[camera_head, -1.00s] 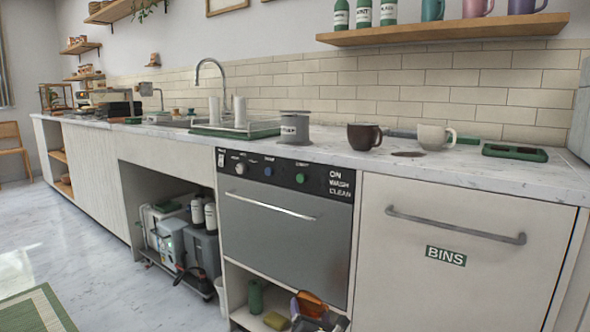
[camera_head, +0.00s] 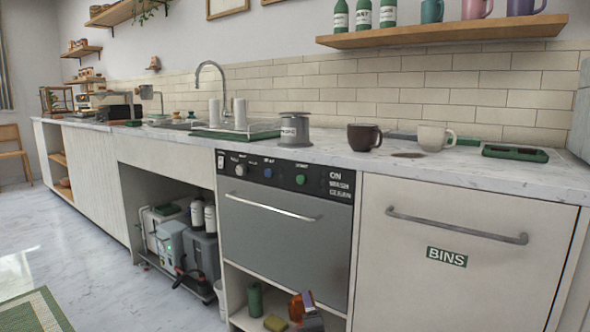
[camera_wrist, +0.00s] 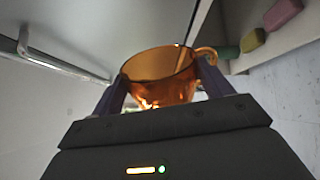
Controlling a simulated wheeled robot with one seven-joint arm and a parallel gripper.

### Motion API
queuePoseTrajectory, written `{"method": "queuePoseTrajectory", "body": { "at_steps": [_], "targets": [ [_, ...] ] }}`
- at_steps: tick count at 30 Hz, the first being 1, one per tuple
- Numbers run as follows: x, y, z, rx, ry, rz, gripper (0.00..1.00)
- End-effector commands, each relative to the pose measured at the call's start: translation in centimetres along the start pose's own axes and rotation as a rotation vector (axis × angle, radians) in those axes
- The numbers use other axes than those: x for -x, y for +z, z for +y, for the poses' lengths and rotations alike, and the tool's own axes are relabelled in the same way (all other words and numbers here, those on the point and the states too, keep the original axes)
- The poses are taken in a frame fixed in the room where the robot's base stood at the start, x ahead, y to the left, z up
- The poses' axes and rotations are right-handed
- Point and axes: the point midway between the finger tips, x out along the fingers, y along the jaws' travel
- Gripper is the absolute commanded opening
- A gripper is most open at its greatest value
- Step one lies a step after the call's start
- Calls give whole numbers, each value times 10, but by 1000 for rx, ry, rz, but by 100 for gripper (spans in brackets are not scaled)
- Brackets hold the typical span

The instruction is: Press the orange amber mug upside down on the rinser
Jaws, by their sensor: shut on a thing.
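My gripper (camera_wrist: 162,92) is shut on the orange amber mug (camera_wrist: 158,64), with a finger on each side of it. The mug's open rim faces the upper part of the wrist view and its handle is at the right. In the head view, the mug (camera_head: 295,308) shows small at the bottom edge, low in front of the appliance, with my gripper (camera_head: 309,312) partly cut off beside it. I cannot tell whether the mug is upright in the room. I cannot pick out the rinser for certain; a green tray with a dark top (camera_head: 515,153) lies on the right counter.
A dark mug (camera_head: 363,137), a cream mug (camera_head: 433,138) and a grey canister (camera_head: 294,130) stand on the counter (camera_head: 330,152). The sink tap (camera_head: 212,68) is farther left. An appliance with a bar handle (camera_head: 270,207) and a low shelf with a sponge (camera_head: 276,322) are close by.

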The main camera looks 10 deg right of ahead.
Motion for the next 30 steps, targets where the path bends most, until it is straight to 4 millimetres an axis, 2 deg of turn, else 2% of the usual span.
{"method": "queuePoseTrajectory", "body": {
  "at_steps": [4, 14, 23, 30],
  "targets": [
    [0, 0, -2, -158, 2, -1, 52],
    [0, 0, -1, -205, 1, -1, 52],
    [0, 1, -4, -641, 3, -3, 52],
    [0, 0, 0, -699, -1, 0, 52]
  ]
}}
